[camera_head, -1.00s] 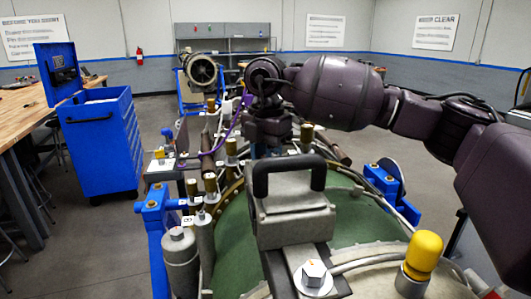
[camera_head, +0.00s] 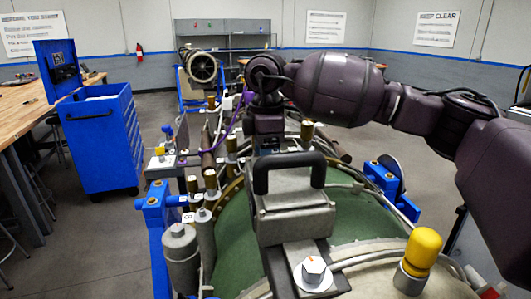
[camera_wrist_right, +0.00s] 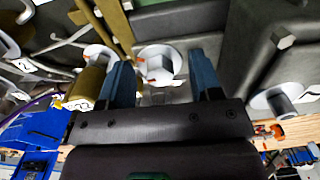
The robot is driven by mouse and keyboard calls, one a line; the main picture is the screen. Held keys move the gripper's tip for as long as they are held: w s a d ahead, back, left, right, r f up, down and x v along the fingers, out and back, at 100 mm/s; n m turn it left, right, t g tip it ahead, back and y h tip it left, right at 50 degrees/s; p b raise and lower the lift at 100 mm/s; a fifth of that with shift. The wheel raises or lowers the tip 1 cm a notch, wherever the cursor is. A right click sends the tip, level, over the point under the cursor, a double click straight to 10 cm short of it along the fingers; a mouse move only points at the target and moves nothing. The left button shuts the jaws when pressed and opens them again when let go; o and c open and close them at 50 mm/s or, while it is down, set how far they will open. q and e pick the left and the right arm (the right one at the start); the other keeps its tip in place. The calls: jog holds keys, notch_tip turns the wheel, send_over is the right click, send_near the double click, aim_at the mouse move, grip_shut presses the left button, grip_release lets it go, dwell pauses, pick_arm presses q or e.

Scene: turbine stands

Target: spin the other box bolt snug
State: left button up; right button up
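The grey box (camera_head: 292,212) with a black handle sits on the turbine casing in the head view. Its near bolt (camera_head: 313,270), a hex head on a white washer with an orange mark, is in plain view. My right arm reaches over from the right, and its gripper is hidden behind the box in the head view. In the right wrist view my right gripper (camera_wrist_right: 163,75) is open, with its two blue fingers apart. A hex bolt (camera_wrist_right: 160,62) on a white washer shows between the fingertips; contact cannot be told. My left gripper is out of view.
A yellow-capped fitting (camera_head: 422,252) stands right of the near bolt. Several brass-topped fittings and pipes crowd the casing's left side. In the right wrist view another hex bolt (camera_wrist_right: 281,103) lies to the right, and a brass fitting (camera_wrist_right: 84,88) is close by the left finger.

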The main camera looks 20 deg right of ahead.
jog(key=shift+o, duration=0.8)
jog(key=shift+r, duration=0.1)
jog(key=shift+r+p, duration=1.25)
jog(key=shift+r, duration=1.2)
